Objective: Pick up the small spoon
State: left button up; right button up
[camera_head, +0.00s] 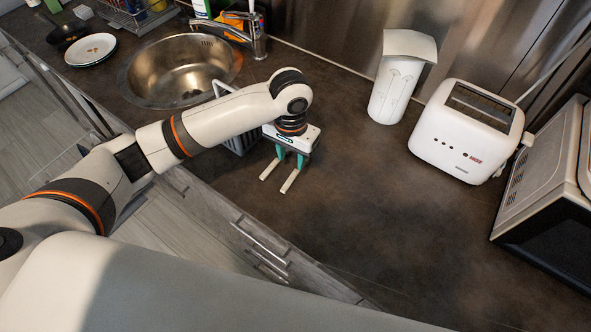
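I cannot make out a small spoon anywhere in the head view. My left gripper (275,184) is over the dark countertop (370,215), just right of the sink. Its two pale fingers point down toward the counter's front edge with a gap between them, and nothing shows between them. A grey slotted basket (240,143) stands beside the gripper, mostly hidden behind my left forearm; its contents cannot be seen. My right gripper is not in view.
A round steel sink (180,75) with a faucet (255,35) lies behind my arm. A plate (90,49) is at the far left. A white canister (394,88), a white toaster (466,130) and a microwave (550,195) stand right. The middle counter is clear.

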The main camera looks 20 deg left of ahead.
aim_at(291, 179)
pick_arm(q)
jog(key=shift+f, duration=0.85)
jog(key=f, duration=0.2)
jog(key=f+p, duration=0.1)
jog(key=f, duration=0.1)
jog(key=shift+s, duration=0.4)
jog(key=shift+f, duration=0.65)
grip_shut()
